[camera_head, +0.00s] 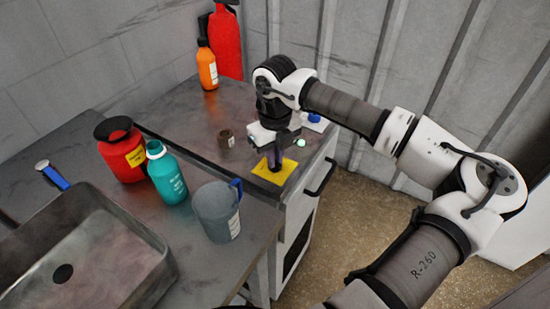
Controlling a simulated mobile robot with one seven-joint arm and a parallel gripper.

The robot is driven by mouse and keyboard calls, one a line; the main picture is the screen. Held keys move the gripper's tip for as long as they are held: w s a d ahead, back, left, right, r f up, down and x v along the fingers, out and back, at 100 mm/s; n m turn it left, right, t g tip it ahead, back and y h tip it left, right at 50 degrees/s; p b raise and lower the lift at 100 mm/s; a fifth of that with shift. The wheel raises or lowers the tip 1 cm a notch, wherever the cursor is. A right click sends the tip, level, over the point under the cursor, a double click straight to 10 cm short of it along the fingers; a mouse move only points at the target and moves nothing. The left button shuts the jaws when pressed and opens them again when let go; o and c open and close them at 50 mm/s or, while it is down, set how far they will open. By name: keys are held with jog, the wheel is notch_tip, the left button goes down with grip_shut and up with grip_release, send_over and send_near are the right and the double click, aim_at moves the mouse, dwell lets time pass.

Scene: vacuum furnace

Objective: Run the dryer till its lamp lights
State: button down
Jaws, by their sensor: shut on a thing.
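My gripper (274,150) points down over a yellow square (261,172) on the back counter (186,108). It is shut on a small dark purple upright thing (275,161), mostly hidden between the fingers. Its lower end is at the yellow square; I cannot tell whether it touches. A small pale green light (301,142) shows just right of the gripper; I cannot tell whether it belongs to the gripper or to something behind. No thing is plainly recognisable as the dryer. A white thing with a blue top (314,119) is partly hidden behind the gripper.
A small brown jar (226,139) stands left of my gripper. An orange bottle (207,68) and red extinguisher (227,42) are at the back. A grey jug (216,211), teal bottle (167,175), red container (123,152) and sink (140,262) are nearer. A dark handle (320,180) projects from the cabinet front.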

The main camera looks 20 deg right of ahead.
jog(key=n+b, duration=0.2)
jog(key=shift+f+b, duration=0.3)
jog(key=shift+b, duration=0.1)
jog(key=n+b, duration=0.2)
jog(key=n, duration=0.1)
jog(key=n+b, duration=0.1)
jog(key=n, duration=0.1)
jog(key=n+b, duration=0.2)
jog(key=n, duration=0.1)
jog(key=shift+r+n, duration=0.25)
jog(key=shift+n, duration=0.05)
jog(key=c, duration=1.5)
grip_release()
